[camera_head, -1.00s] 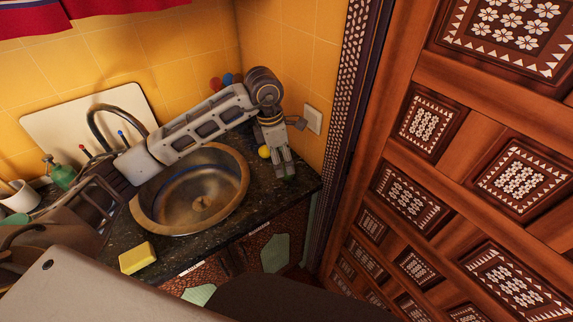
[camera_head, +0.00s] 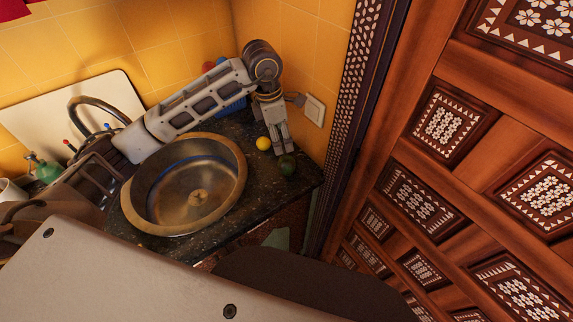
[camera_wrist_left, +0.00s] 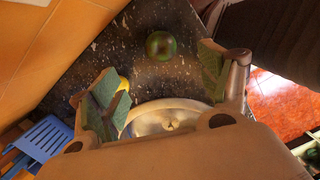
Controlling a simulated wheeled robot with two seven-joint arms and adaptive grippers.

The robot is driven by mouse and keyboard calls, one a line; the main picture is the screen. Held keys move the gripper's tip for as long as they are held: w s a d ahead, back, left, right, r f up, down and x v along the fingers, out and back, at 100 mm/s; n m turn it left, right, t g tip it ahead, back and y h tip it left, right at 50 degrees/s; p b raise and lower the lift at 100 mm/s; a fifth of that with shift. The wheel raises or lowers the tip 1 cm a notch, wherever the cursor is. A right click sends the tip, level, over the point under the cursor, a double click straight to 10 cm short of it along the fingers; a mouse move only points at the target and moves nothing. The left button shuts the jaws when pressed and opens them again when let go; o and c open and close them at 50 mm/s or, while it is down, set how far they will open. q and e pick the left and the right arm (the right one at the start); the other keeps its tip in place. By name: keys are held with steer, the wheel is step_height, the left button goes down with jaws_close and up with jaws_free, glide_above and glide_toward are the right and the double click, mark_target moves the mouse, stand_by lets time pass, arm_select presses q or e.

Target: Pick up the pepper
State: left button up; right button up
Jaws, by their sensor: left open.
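A round dark green pepper (camera_head: 287,165) sits on the dark speckled counter near its right corner. In the left wrist view the pepper (camera_wrist_left: 161,45) lies ahead of and between the spread fingers, apart from both. My left gripper (camera_head: 279,148) points down at the counter just behind the pepper, with its fingertips close to it in the head view. In the left wrist view my left gripper (camera_wrist_left: 160,82) is open and empty, with green finger pads. My right gripper is not in view.
A round metal sink (camera_head: 133,205) with a faucet is left of the gripper. A small yellow ball-like object (camera_head: 263,143) lies beside the fingers. A blue basket (camera_wrist_left: 45,142) stands behind. A wall socket (camera_head: 314,110) and carved wooden panelling (camera_head: 420,180) border the right.

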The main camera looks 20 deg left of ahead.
mark_target(285, 159)
arm_select(q)
steer(key=f, duration=0.4)
steer(key=d+f+p, duration=0.1)
steer(key=f, duration=0.2)
steer(key=shift+w+f, duration=0.1)
steer(key=shift+w, duration=0.15)
steer(key=shift+f, duration=0.65)
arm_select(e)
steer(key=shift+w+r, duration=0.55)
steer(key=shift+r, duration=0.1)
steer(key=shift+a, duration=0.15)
arm_select(q)
steer(key=shift+f, duration=0.15)
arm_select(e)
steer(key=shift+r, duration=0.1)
arm_select(q)
steer(key=shift+w+d+f+p, duration=0.1)
steer(key=shift+d+f+p, duration=0.05)
steer(key=shift+f+p, duration=0.65)
steer(key=shift+w+d+f, duration=0.1)
steer(key=shift+d+f, duration=0.1)
steer(key=shift+f, duration=1.45)
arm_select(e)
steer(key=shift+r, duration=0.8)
arm_select(q)
steer(key=shift+c, duration=0.2)
